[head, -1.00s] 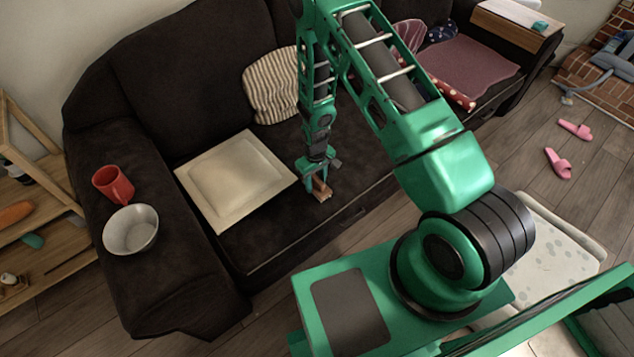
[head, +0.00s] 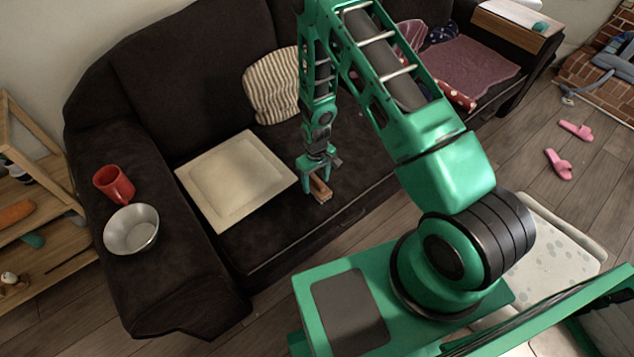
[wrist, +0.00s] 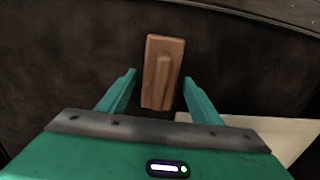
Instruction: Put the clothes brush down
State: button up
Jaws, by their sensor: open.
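The clothes brush (head: 321,190), a small brown wooden block, lies on the dark sofa seat (head: 345,195) near its front edge. In the wrist view the brush (wrist: 162,70) lies between and beyond the fingertips, with a gap on each side. My gripper (head: 318,180) is open just above the seat, over the back end of the brush; its two green fingers also show in the wrist view (wrist: 160,80). Part of the brush is hidden by the gripper in the head view.
A cream square tray-like cushion (head: 235,180) lies left of my gripper. A striped pillow (head: 272,85) leans on the backrest. Pink slippers (head: 560,163) lie on the floor.

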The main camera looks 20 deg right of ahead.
notch_tip(320, 180, up, 10)
jog(key=shift+r, duration=0.1)
notch_tip(320, 180, up, 14)
jog(key=m, duration=0.2)
send_over(316, 178)
jog(key=s+d, duration=0.3)
jog(key=d, duration=0.5)
jog(key=s+d+r+m, duration=0.1)
jog(key=s+d+r, duration=0.2)
jog(key=r, duration=0.3)
jog(key=s+d+r+m, duration=0.2)
jog(key=s+d+r, duration=0.15)
jog(key=r, duration=0.25)
jog(key=s+d+r+m, duration=0.1)
jog(key=s+r+m, duration=0.1)
jog(key=s+r, duration=0.4)
jog(key=s+d+r+m, duration=0.2)
jog(key=s+r, duration=0.3)
jog(key=s, duration=1.1)
jog(key=shift+s+d+r+m, duration=0.25)
jog(key=shift+s+r+m, duration=0.1)
jog(key=shift+m, duration=0.15)
